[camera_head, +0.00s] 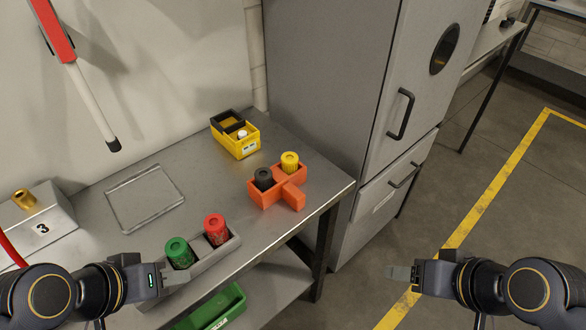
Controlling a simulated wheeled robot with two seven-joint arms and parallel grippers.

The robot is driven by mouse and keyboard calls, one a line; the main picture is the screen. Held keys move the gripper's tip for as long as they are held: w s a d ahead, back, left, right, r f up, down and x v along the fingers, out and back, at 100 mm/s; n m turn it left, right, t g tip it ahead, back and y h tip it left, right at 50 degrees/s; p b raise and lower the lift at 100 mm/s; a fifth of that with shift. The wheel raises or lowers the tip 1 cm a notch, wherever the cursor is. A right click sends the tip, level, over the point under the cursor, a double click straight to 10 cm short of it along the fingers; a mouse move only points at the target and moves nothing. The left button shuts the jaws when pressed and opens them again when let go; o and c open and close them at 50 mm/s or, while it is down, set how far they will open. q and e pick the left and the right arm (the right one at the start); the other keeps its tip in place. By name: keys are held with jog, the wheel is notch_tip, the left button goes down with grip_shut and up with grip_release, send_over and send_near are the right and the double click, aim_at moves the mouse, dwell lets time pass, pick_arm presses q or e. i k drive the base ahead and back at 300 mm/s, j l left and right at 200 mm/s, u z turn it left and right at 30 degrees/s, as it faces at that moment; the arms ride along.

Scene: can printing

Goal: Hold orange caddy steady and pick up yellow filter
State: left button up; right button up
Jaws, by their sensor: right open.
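The orange caddy (293,195) stands on the metal table near its right edge. It holds the yellow filter (289,162) upright at its back right and a black filter (263,178) at its left. My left gripper (178,277) is at the table's front, beside the grey caddy and well apart from the orange caddy; its jaws cannot be made out. My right gripper (398,273) is open and empty above the floor, right of the table, and touches nothing.
A grey caddy (208,262) with green (179,252) and red (216,229) filters stands at the table's front. A yellow bin (240,146) is behind the orange caddy. A clear tray (146,200) lies mid-table. A grey cabinet (330,80) stands behind the table's right end.

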aim_at(289, 159)
jog(key=i+l+u, duration=0.15)
jog(key=l+u, duration=0.25)
jog(key=l, duration=0.3)
jog(key=l+u, duration=0.45)
jog(key=l, duration=0.2)
jog(key=i, duration=0.05)
